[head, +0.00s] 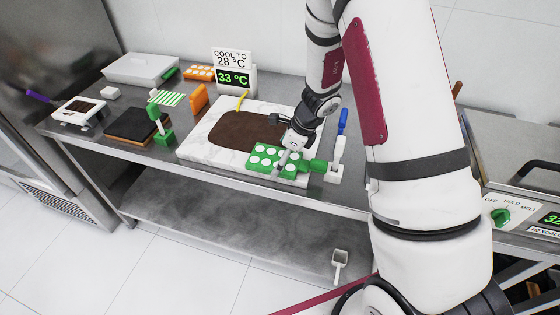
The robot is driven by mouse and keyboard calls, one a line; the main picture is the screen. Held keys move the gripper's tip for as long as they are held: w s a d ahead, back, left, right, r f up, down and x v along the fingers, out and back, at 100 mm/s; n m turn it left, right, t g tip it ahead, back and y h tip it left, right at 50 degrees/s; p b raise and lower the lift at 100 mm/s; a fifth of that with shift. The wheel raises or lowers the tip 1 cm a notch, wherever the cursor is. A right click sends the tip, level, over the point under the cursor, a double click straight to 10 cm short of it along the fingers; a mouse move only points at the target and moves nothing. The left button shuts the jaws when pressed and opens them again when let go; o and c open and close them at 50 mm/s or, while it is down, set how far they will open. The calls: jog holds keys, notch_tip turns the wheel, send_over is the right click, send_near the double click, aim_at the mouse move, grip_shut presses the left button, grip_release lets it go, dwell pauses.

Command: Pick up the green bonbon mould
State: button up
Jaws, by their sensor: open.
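The green bonbon mould (263,149) has white round cavities. It lies at the front right of the white marble slab (200,146), next to a brown chocolate patch (243,131). My gripper (285,160) points down over the right part of the mould. It is open, and its fingers hide some of the mould. I cannot tell whether the fingers touch it. A green handle-like piece (318,165) shows just right of the mould.
A white stand with a blue-handled tool (343,122) is close on the right. A temperature display (234,79) stands behind the slab. An orange mould (199,73), a dark board (131,126) and a small scale (79,110) are to the left. A scoop (340,260) is on the lower shelf.

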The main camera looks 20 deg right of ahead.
jog(key=c, duration=1.2)
